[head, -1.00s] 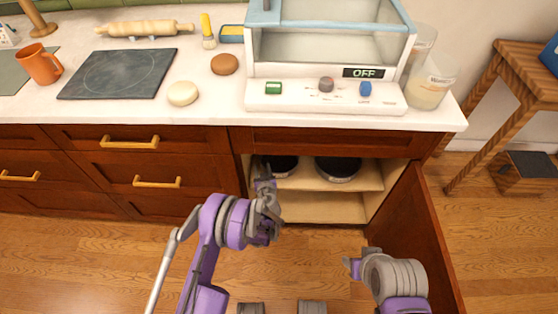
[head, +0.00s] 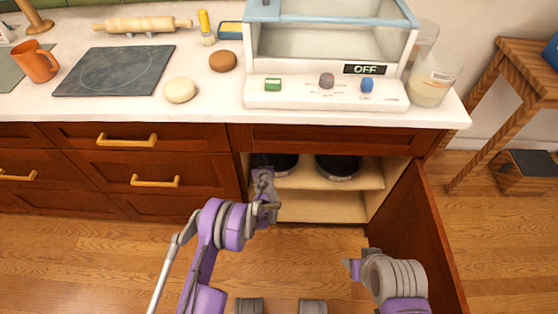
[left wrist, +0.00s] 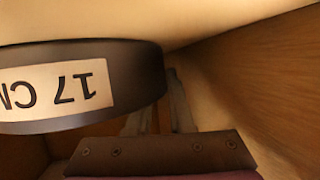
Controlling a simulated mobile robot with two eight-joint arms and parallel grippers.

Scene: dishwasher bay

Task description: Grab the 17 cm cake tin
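A dark round tin with a white label reading "17 CM" fills the upper left of the left wrist view (left wrist: 130,75); the label appears upside down. In the head view the dark tin at the left of the cupboard's upper shelf (head: 287,165) is partly hidden by my left gripper (head: 262,170). The left wrist view shows the left gripper's fingers (left wrist: 158,110) apart, beside the tin's edge, with one partly hidden behind it. I cannot tell whether they touch it. My right gripper (head: 352,267) is low at the right, away from the tins; its fingers are unclear.
A second dark tin (head: 338,167) stands to the right on the same shelf (head: 310,179). The lower shelf (head: 325,207) looks empty. The cupboard door (head: 425,235) hangs open at the right. The counter edge (head: 330,119) lies above the opening.

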